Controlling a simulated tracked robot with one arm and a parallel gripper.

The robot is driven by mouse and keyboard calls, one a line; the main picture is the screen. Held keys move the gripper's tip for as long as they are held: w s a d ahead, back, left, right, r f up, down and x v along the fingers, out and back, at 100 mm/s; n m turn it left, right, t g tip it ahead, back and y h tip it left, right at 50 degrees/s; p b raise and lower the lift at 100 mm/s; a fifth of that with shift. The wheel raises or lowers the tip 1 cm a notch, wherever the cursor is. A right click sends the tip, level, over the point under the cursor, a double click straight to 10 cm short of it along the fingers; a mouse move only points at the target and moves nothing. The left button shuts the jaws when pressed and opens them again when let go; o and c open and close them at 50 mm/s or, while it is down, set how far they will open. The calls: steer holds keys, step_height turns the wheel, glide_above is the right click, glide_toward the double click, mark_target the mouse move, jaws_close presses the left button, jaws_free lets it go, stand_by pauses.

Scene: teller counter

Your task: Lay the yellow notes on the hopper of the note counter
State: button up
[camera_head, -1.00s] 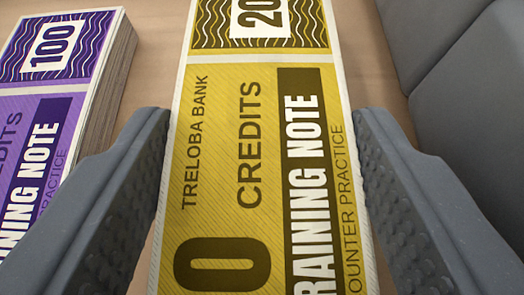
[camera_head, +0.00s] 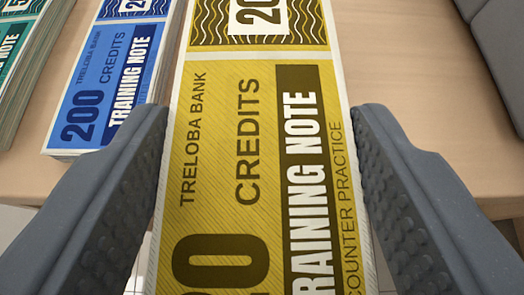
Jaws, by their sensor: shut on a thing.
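The yellow notes (camera_head: 262,150) fill the middle of the view, with "CREDITS" and "TRAINING NOTE" on the top face. My gripper (camera_head: 258,125) has one grey finger along each long side of the yellow notes and is shut on them. The near part of the notes is over the counter's front edge, with pale floor below. The near end runs out of the picture. The note counter and its hopper do not show.
A blue stack of notes (camera_head: 112,85) lies on the wooden counter (camera_head: 415,85) at the left, near its front edge. A green stack (camera_head: 18,60) is farther left. A grey object (camera_head: 492,45) stands at the upper right. Bare wood lies right of the yellow notes.

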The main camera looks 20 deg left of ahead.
steer(key=shift+s+a+r, duration=0.1)
steer(key=shift+s+a, duration=0.35)
steer(key=shift+s, duration=0.4)
steer(key=shift+s+d+r+p, duration=0.1)
steer(key=shift+d+r+p, duration=0.1)
steer(key=shift+r+p, duration=0.1)
steer(key=d+r+m+h+p, duration=0.3)
steer(key=d+r, duration=0.2)
steer(key=d, duration=0.3)
steer(key=shift+d+r+m+t+h+p, duration=0.2)
steer(key=shift+r+m+t+h+p, duration=0.1)
steer(key=shift+h+p, duration=0.1)
steer(key=shift+a, duration=0.1)
